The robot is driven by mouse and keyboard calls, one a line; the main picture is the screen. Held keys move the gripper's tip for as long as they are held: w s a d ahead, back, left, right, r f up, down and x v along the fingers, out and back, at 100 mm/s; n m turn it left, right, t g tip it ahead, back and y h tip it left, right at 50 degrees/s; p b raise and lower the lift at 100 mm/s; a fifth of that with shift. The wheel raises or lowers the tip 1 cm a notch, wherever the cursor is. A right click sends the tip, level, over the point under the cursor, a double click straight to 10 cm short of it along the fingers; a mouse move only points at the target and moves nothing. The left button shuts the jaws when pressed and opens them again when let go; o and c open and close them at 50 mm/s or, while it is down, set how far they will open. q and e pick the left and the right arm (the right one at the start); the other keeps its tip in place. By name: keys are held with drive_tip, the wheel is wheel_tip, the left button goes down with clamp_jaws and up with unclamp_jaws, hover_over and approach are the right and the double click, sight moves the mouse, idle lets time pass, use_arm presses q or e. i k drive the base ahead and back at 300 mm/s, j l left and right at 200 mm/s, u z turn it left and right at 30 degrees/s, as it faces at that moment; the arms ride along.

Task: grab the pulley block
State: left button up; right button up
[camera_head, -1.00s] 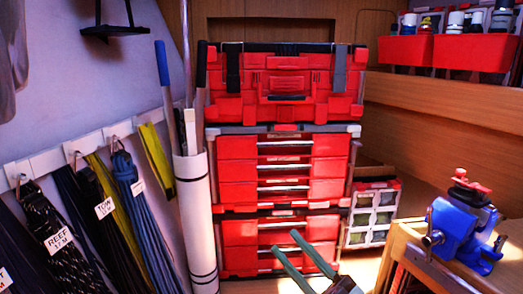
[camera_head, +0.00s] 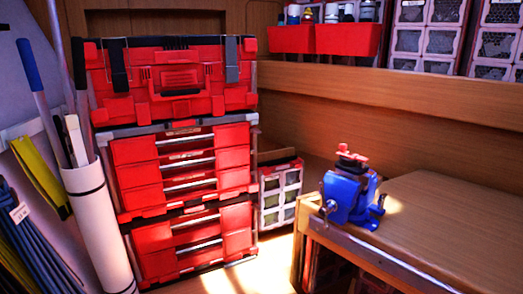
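I see no pulley block that I can make out in the head view. On the wooden bench (camera_head: 440,215) at the right stands a blue vise (camera_head: 348,202) with a red piece (camera_head: 350,155) on top of it; I cannot tell what that red piece is. Neither of my grippers shows in this view.
A stack of red tool boxes (camera_head: 180,165) stands at the left centre. A white tube (camera_head: 98,225) holding poles and coiled blue rope (camera_head: 35,240) are at the left. A small organizer (camera_head: 279,195) stands beside the stack. Red bins (camera_head: 347,40) sit on a shelf. The floor (camera_head: 262,275) before the stack is clear.

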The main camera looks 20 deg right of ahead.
sight(354, 172)
drive_tip(key=z, duration=1.2)
